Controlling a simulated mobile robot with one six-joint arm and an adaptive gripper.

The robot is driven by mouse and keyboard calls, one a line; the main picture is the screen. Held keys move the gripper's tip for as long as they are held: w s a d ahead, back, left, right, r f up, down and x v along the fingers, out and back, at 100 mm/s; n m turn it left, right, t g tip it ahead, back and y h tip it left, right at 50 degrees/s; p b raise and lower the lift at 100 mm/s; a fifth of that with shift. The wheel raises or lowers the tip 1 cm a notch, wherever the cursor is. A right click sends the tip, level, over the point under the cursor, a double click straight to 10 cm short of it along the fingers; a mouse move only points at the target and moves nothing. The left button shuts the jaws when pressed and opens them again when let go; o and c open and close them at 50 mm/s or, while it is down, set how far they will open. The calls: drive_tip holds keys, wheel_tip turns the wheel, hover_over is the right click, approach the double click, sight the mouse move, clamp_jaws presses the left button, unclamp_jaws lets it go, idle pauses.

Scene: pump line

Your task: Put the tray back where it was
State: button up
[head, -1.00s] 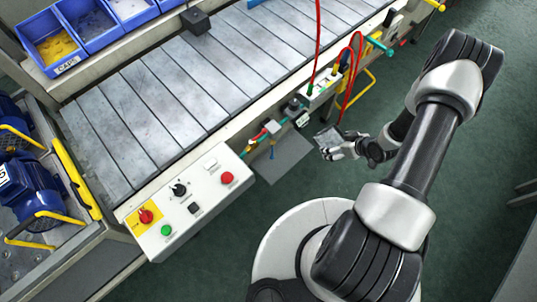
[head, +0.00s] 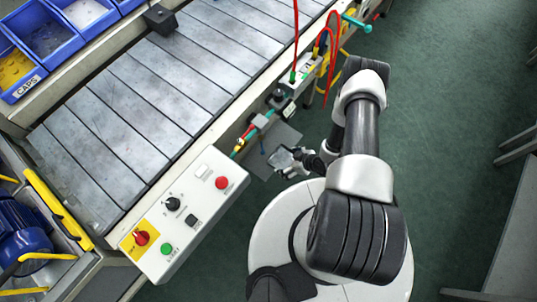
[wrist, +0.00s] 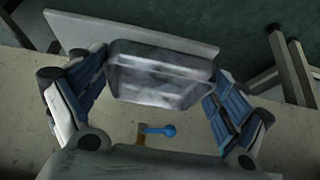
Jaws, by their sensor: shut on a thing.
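A small grey metal tray (wrist: 160,75) is held between the two fingers of my gripper (wrist: 155,90) in the wrist view. My gripper is shut on the tray's sides. In the head view the tray (head: 284,158) shows small and partly see-through or shiny, beside the front edge of the line. My gripper (head: 305,160) is there behind it, partly hidden by my arm. A flat grey plate (head: 262,163) sticks out low from the line's front, close to the tray. It also shows behind the tray in the wrist view (wrist: 75,27).
A control box (head: 185,220) with red and green buttons is left of the tray. Red hoses (head: 330,60) and a teal-handled valve (head: 262,122) are on the line's front. Blue bins (head: 45,45) stand at the back left.

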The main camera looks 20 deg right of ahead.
drive_tip(key=b, duration=0.2)
hover_over(269, 154)
drive_tip(key=s, duration=0.2)
drive_tip(key=shift+w+a+f+b, duration=0.15)
drive_tip(key=shift+f+b, duration=0.2)
drive_tip(key=shift+f, duration=0.45)
drive_tip(key=shift+w+f+b, duration=0.15)
drive_tip(key=shift+f+b, duration=1.3)
drive_tip(key=shift+f, duration=1.2)
drive_tip(key=shift+f, duration=0.2)
drive_tip(key=o, duration=0.9)
drive_tip(key=shift+c, duration=0.2)
